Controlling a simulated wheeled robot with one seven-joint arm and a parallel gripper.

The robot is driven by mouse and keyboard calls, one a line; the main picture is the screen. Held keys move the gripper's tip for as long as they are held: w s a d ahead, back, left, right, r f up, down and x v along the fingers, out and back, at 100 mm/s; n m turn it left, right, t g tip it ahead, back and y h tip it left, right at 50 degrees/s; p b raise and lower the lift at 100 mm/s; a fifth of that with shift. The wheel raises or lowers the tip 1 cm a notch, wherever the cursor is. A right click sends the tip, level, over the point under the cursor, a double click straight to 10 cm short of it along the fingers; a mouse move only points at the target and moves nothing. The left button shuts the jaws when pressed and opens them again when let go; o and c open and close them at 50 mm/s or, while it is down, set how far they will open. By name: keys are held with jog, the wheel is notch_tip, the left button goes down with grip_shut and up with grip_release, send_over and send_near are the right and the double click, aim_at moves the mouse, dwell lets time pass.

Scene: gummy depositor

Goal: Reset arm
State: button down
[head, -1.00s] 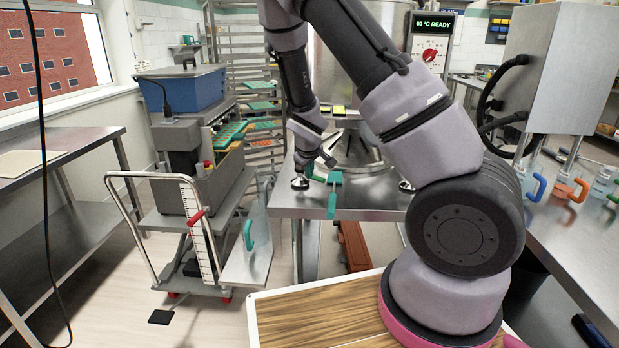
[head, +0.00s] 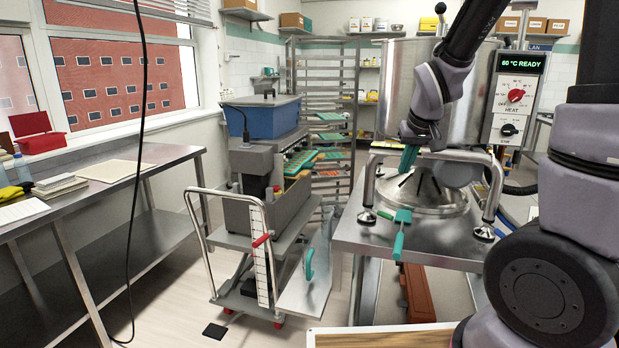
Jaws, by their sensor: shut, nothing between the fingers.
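My gripper (head: 409,158) shows in the head view in front of the large steel kettle (head: 400,75), above the steel table. Its teal fingers are together and hold nothing. My arm rises from the lower right, leaves the top of the view and comes down again to the gripper.
A depositor with a blue hopper (head: 262,117) stands on a trolley (head: 232,238) left of the table. A rack (head: 325,70) with trays is behind it. A control box (head: 517,95) reads 60 °C READY. A side table (head: 100,190) runs along the window.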

jog(key=s+r+m+t+y, duration=0.1)
jog(key=s+r+m, duration=0.3)
jog(key=s+r, duration=1.1)
jog(key=s, duration=0.3)
jog(key=shift+s+a+r+t+y, duration=0.15)
jog(key=shift+s+t+y, duration=0.15)
jog(key=shift+t, duration=0.1)
dwell(2.6)
